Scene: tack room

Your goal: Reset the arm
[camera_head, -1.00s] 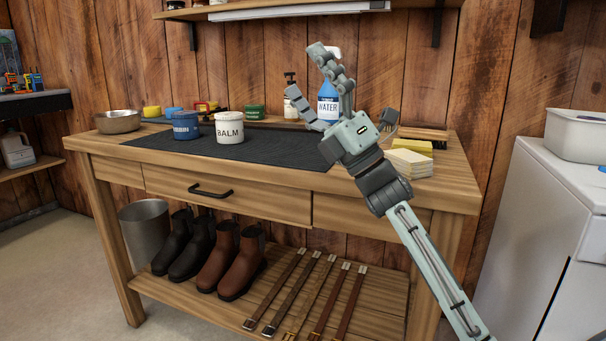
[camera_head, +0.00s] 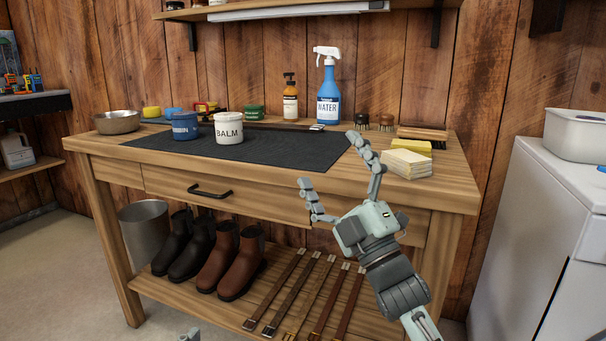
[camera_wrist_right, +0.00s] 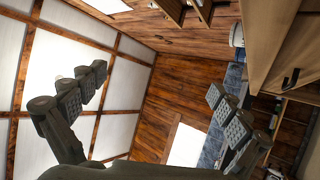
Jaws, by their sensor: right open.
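My right gripper (camera_head: 338,172) is open and empty in front of the workbench's right half. One finger reaches up near the bench's front edge and the other points up and to the left, by the drawer front. In the right wrist view, my right gripper (camera_wrist_right: 155,98) also shows its fingers wide apart with nothing between them. The wooden workbench (camera_head: 450,192) stands behind the gripper. At the bottom edge of the head view a small grey-green piece shows, which may be part of my left arm; the left gripper cannot be made out.
Boots (camera_head: 232,264) and several straps lie on the lower shelf. A white cabinet (camera_head: 520,240) stands at right.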

